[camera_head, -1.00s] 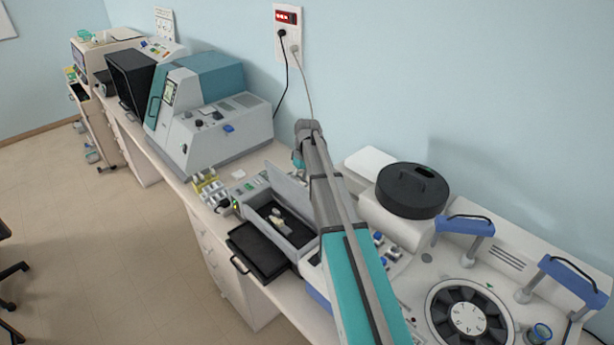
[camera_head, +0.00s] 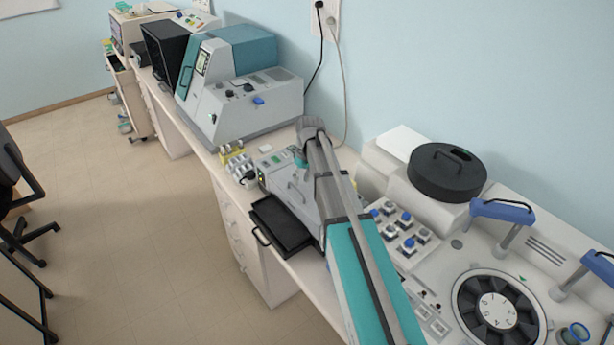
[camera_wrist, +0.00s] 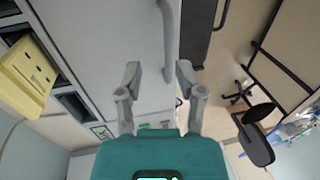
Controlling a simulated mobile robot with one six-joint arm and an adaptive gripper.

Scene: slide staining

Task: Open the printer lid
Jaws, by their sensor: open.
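The printer, a grey bench-top unit (camera_head: 268,172), stands on the bench under my arm. I take its light grey panel to be the lid (camera_head: 303,198); it now lies over the area above the black tray, partly hidden by my arm. In the wrist view the lid (camera_wrist: 105,40) fills the upper middle, with a grey bar handle (camera_wrist: 170,40) on it. My gripper (camera_wrist: 158,70) is open, its two fingers apart, with the handle's end between them, closer to the right finger. I cannot tell whether they touch.
A black tray (camera_head: 283,226) projects from the printer's front. A yellow slide rack (camera_wrist: 28,75) is left of the lid in the wrist view. A staining machine with a round black cover (camera_head: 447,175) stands right; a grey-teal instrument (camera_head: 245,110) stands left. Open floor (camera_head: 150,240) lies in front.

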